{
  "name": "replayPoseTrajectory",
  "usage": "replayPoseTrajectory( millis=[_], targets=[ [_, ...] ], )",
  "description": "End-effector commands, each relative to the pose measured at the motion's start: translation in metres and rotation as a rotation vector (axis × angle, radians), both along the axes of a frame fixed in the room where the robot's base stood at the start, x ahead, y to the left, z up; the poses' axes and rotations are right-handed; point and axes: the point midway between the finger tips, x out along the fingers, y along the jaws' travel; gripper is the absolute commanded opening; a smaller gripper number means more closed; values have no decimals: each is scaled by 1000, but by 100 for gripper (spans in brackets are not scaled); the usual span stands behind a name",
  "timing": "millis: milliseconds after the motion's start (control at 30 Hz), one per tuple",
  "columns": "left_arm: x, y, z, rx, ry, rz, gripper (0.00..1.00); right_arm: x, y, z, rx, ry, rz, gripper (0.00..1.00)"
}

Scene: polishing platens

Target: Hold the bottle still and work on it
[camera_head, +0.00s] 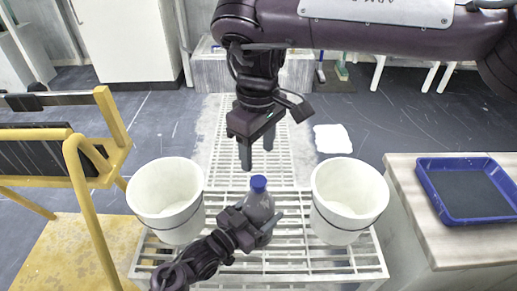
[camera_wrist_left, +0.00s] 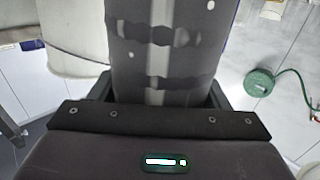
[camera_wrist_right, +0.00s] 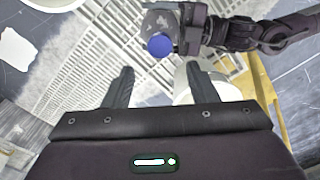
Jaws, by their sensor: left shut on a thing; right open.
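The bottle (camera_head: 258,204) is grey with a blue cap (camera_head: 258,183) and stands upright on a white slatted rack (camera_head: 290,262). My left gripper (camera_head: 262,228) is shut on the bottle's body from the front. In the left wrist view the bottle (camera_wrist_left: 158,50) fills the space between the fingers. My right gripper (camera_head: 257,158) is open and empty, pointing down above and behind the bottle. In the right wrist view the blue cap (camera_wrist_right: 159,45) lies beyond the two open fingers, apart from them. The bottle's lower part is hidden by my left gripper in the head view.
White buckets stand on both sides of the bottle, one left (camera_head: 168,236) and one right (camera_head: 342,236). A blue tray (camera_head: 432,196) lies on a counter (camera_head: 404,218) at the right. A yellow metal frame (camera_head: 82,185) stands at the left. A white patch (camera_head: 332,139) lies on the floor.

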Motion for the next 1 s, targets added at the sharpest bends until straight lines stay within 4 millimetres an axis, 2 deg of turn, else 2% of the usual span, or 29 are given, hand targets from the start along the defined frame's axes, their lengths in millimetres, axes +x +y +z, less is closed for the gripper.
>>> replayPoseTrajectory(
  millis=[100, 200, 333, 533, 800, 1000],
  targets=[
    [0, 0, 0, 0, 0, 0, 6, 0, 0, 0, 1, 3, -222, 52],
    [0, 0, 0, 0, 0, 0, 6, 0, -1, 0, -1, 3, -368, 52],
    [0, 0, 0, 0, 0, 0, 6, -1, -1, 0, -1, 5, -483, 52],
    [0, 0, 0, 0, 0, 0, 6, -1, -1, -13, -2, 8, -531, 52],
    [0, 0, 0, 0, 0, 0, 6, -1, -1, -55, -1, 9, -530, 52],
    [0, 0, 0, 0, 0, 0, 6, -1, -1, -76, -1, 6, -528, 52]
  ],
)
